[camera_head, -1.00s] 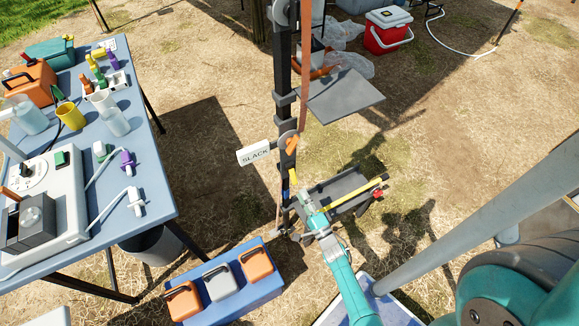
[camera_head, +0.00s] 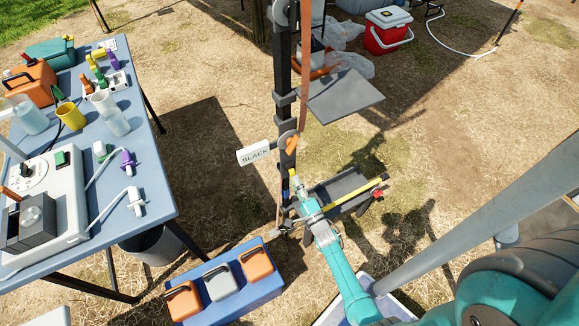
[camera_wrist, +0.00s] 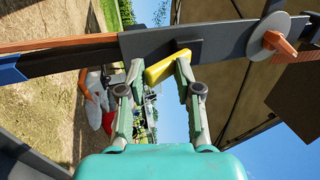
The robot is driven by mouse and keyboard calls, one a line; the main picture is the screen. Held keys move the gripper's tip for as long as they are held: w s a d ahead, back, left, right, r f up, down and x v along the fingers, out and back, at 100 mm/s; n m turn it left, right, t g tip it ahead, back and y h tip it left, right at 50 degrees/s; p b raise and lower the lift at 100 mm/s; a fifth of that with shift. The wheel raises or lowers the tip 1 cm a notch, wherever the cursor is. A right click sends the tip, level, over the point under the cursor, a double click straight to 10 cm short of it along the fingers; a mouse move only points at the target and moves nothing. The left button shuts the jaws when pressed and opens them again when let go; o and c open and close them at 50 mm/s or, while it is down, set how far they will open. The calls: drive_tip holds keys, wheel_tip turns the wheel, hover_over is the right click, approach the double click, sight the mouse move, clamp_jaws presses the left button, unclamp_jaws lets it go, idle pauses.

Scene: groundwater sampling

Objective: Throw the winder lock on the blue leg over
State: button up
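A dark upright leg (camera_head: 284,75) shows in the head view; in the wrist view its bar (camera_wrist: 215,40) runs sideways, with a blue section (camera_wrist: 12,70) at the left. A yellow lever (camera_wrist: 164,68) sticks out from the bar. My gripper (camera_wrist: 160,70) is open, with one finger on each side of the lever. The right fingertip is at or very near the lever; a gap shows at the left one. In the head view my gripper (camera_head: 303,198) is beside the leg, below an orange handle (camera_head: 292,144) on a round grey disc.
A white "SLACK" sign (camera_head: 254,153) sticks out left of the leg. A blue box (camera_head: 240,297) with several cases stands lower left, near a cluttered table (camera_head: 150,165).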

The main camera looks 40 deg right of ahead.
sight(293, 173)
drive_tip(key=shift+s+f, duration=0.1)
drive_tip(key=shift+s+a+r+g+y, duration=0.15)
drive_tip(key=shift+s+r+g, duration=0.15)
drive_tip(key=shift+r+g, duration=0.2)
drive_tip(key=shift+s+a+r+g+y, duration=0.15)
drive_tip(key=shift+s+r+g, duration=0.1)
drive_tip(key=shift+r+g, duration=0.25)
drive_tip(key=shift+c, duration=0.7)
drive_tip(key=shift+s+r, duration=0.15)
drive_tip(key=shift+r, duration=0.15)
drive_tip(key=shift+c, duration=0.3)
drive_tip(key=shift+d, duration=0.1)
drive_tip(key=shift+r, duration=0.15)
drive_tip(key=shift+r+g+y, duration=0.3)
drive_tip(key=shift+r+g, duration=0.05)
drive_tip(key=shift+g, duration=0.05)
clamp_jaws()
drive_tip(key=shift+s+r+g, duration=0.2)
drive_tip(key=shift+r+g, duration=0.1)
drive_tip(key=shift+f, duration=0.1)
drive_tip(key=shift+s, duration=0.1)
